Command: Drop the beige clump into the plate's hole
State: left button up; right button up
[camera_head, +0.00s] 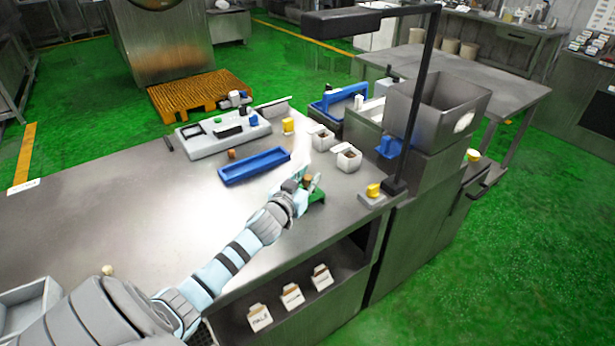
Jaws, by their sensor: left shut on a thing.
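My left gripper (308,181) reaches in from the lower left over the steel table and is shut on a small brownish-beige clump (308,178) that shows between its fingers. A green plate (317,196) lies just below the gripper near the table's right edge. The gripper hides much of the plate, and I cannot make out its hole. Whether the clump touches the plate is too small to tell. My right gripper is not in view.
A blue tray (254,166) lies left of the gripper. A yellow-topped block (374,191) and a black lamp post (418,100) stand to the right. The table's (110,205) left half is mostly clear.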

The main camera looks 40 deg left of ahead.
pick_arm(q)
notch_tip(320, 180, down, 2)
jog(key=shift+b, duration=0.5)
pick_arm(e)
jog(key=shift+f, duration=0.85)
pick_arm(q)
jog(key=shift+r, duration=0.1)
jog(key=o, duration=0.8)
jog(key=shift+o, duration=0.2)
jog(key=v, duration=1.2)
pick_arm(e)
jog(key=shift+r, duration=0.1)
